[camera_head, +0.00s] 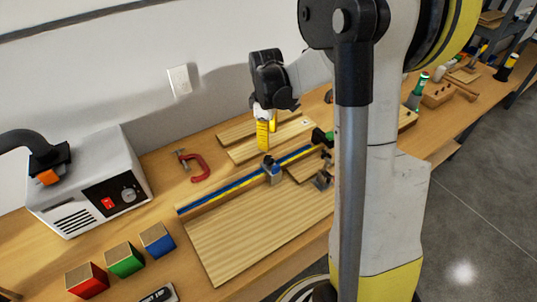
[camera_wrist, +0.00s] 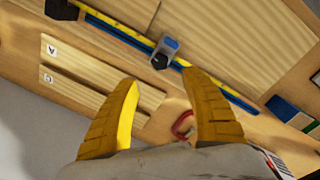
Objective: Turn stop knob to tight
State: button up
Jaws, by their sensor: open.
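The stop block (camera_head: 273,176) is a small grey-blue piece on the long blue and yellow rail (camera_head: 222,193) of a wooden board. In the wrist view the block (camera_wrist: 169,46) carries a small round black stop knob (camera_wrist: 159,62) on the side toward my gripper. I cannot read any tight mark on it. My gripper (camera_head: 266,147) points down above and just behind the rail, close to the block. In the wrist view its two yellow fingers (camera_wrist: 160,76) are spread apart and empty, with the knob ahead, between and beyond their tips.
A red clamp (camera_head: 198,168) lies left of the rail. A grey machine (camera_head: 90,180) with a red switch stands at the far left. Red, green (camera_head: 125,260) and blue blocks sit at the front left. Flat boards (camera_head: 238,132) lie behind the rail. Bare wood lies in front of it.

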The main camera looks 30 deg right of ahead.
aim_at(269, 159)
jog(key=f+b, duration=0.1)
jog(key=f, duration=0.2)
jog(key=f+b, duration=0.1)
jog(key=f, duration=0.3)
jog(key=f+b, duration=0.1)
jog(key=f, duration=0.3)
jog(key=shift+w+d+b, duration=0.25)
jog(key=shift+b, duration=0.15)
jog(key=shift+c, duration=0.2)
grip_shut()
